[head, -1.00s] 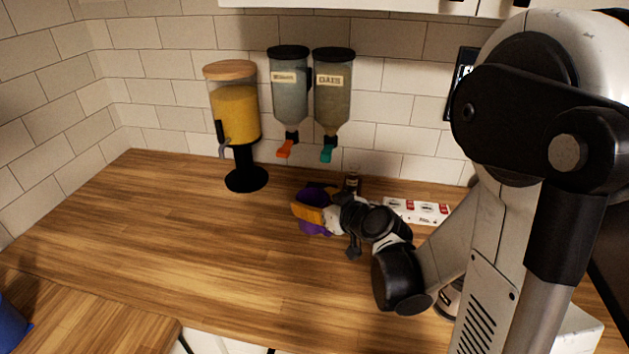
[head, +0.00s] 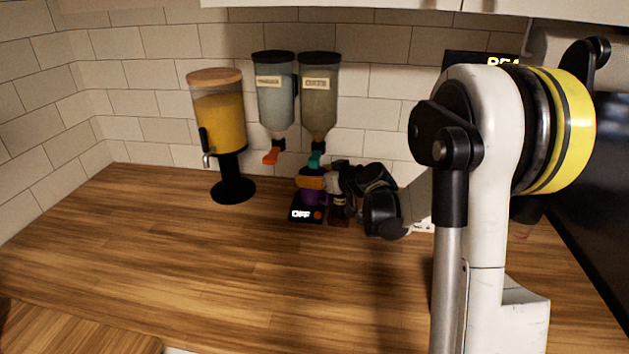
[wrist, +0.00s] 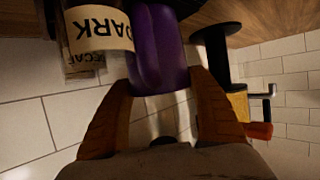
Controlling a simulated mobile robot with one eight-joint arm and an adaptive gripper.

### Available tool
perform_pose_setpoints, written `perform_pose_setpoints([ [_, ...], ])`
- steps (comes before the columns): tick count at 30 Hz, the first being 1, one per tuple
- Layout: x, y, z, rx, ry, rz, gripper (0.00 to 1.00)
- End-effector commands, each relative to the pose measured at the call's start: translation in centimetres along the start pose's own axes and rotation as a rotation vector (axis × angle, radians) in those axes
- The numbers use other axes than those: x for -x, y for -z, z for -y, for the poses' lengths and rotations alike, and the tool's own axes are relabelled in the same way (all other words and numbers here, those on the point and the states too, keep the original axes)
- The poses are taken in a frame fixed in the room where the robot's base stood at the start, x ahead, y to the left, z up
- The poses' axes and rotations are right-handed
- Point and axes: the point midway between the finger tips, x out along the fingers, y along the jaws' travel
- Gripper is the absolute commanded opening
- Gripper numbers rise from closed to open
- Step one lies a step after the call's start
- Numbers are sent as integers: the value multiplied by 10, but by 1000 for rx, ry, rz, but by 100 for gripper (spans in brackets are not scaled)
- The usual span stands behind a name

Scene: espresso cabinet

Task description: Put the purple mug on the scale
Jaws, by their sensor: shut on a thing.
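The purple mug (head: 314,197) is upright over the black scale (head: 322,215) in the head view. I cannot tell whether its base touches the scale. The scale's display reads OFF. My gripper (head: 312,183), with orange fingers, is shut on the mug from the right and hides part of it. In the wrist view the mug (wrist: 158,50) sits between the two fingertips of my gripper (wrist: 160,85).
A jar labelled DARK (wrist: 98,30) stands close beside the mug. Two wall dispensers (head: 276,95) (head: 319,98) hang above and behind the mug. A yellow-filled dispenser (head: 220,125) stands to the left. The wooden counter (head: 180,260) in front is clear.

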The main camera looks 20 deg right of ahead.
Motion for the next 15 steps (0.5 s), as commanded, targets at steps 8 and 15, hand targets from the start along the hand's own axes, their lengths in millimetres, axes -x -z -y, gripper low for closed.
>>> perform_pose_setpoints([
  [8,-1,-2,0,-1,-1,-1,28],
  [15,-2,-4,0,0,-1,-1,92],
])
